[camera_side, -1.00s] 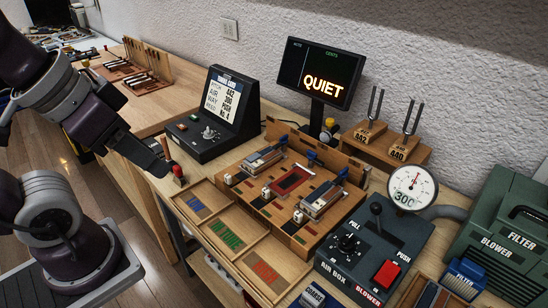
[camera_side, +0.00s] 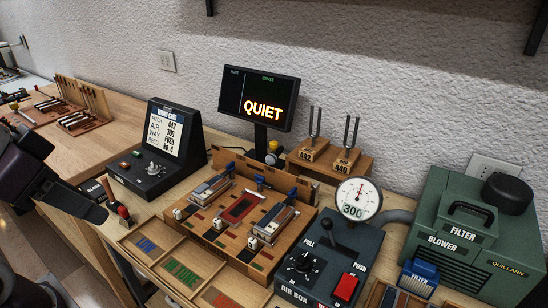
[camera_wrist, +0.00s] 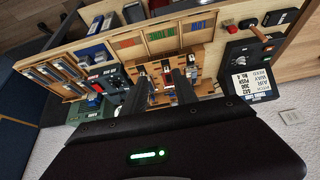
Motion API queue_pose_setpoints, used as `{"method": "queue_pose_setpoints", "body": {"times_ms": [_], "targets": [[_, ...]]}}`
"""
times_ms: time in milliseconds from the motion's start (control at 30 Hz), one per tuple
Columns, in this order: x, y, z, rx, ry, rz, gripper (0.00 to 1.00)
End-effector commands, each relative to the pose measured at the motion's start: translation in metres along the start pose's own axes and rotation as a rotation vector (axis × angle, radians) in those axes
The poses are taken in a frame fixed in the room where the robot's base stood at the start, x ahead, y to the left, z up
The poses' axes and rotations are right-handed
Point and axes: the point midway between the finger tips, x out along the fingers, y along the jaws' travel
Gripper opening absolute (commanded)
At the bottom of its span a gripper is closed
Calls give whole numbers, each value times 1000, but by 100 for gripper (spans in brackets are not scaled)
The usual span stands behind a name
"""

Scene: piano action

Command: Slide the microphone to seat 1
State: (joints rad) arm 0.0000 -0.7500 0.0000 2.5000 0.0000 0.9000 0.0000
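What may be the microphone is a small yellow-topped piece (camera_side: 272,150) behind the wooden action board, at the foot of the display; I cannot be sure of it. The board (camera_side: 200,235) carries keys, two grey metal units (camera_side: 211,189) and (camera_side: 277,221), a red block (camera_side: 240,207), blue-topped pieces and several small white blocks. I cannot read which place is seat 1. My gripper is at the left of the side view, away from the board. In the wrist view my gripper (camera_wrist: 161,80) shows two dark, separated fingers with nothing visible held between them.
A display reading QUIET (camera_side: 258,100) and two tuning forks (camera_side: 331,145) stand behind the board. The air box (camera_side: 330,258), gauge (camera_side: 358,198) and blower (camera_side: 475,225) are at right. Parts trays (camera_side: 148,246) lie in front.

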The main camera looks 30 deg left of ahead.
Motion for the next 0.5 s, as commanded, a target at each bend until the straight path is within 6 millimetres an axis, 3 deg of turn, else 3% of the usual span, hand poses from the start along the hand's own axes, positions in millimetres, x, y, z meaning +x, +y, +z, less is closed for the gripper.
{"method": "queue_pose_setpoints", "body": {"times_ms": [400, 433, 500], "targets": [[0, 0, 0, 0, 0, 0, 35], [0, 0, 0, -1, 0, 0, 40], [1, 4, -4, -29, -16, 16, 43]]}}
